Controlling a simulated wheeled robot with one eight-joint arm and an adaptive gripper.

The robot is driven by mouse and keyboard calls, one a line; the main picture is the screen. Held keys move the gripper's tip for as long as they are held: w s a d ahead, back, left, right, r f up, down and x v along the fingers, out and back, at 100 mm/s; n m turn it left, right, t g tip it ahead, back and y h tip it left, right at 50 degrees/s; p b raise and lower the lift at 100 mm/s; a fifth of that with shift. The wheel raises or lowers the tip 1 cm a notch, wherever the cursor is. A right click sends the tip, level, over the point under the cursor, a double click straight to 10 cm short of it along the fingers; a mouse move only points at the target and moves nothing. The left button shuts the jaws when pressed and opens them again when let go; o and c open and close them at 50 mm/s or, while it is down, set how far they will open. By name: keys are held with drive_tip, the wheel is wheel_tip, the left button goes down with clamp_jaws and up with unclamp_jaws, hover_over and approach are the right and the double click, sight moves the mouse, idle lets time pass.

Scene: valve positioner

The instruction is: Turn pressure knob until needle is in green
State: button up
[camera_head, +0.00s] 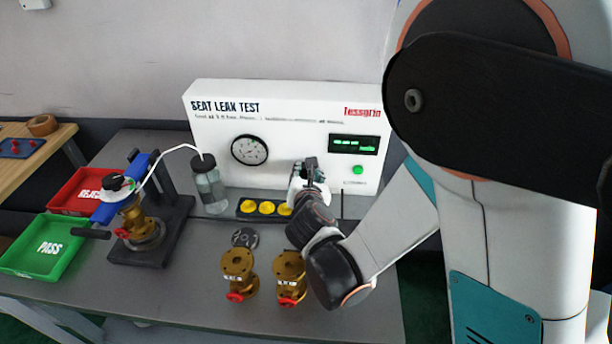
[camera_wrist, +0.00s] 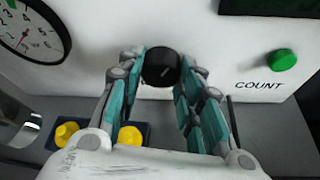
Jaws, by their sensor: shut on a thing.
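The white test panel (camera_head: 225,98) stands at the back of the grey bench. Its round pressure gauge (camera_head: 249,150) shows on the left in the head view, and part of it in the wrist view (camera_wrist: 30,28). A needle and a reddish mark show there, but whether the needle is in green cannot be told. The black pressure knob (camera_wrist: 161,66) sits on the panel front, between the teal fingers of my gripper (camera_wrist: 160,78). My gripper is shut on the knob. In the head view my gripper (camera_head: 309,172) hides the knob.
A green button (camera_wrist: 281,60) and a digital display (camera_head: 354,144) are right of the knob. A water bottle (camera_head: 208,185) and a black tray with yellow caps (camera_head: 241,214) stand below the gauge. Two brass valves (camera_head: 238,268) (camera_head: 289,270) stand in front; a clamped valve (camera_head: 140,225) is left.

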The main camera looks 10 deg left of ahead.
drive_tip(key=shift+m+y, duration=0.6)
drive_tip(key=shift+m, duration=0.2)
drive_tip(key=o, duration=1.1)
drive_tip(key=shift+c, duration=0.2)
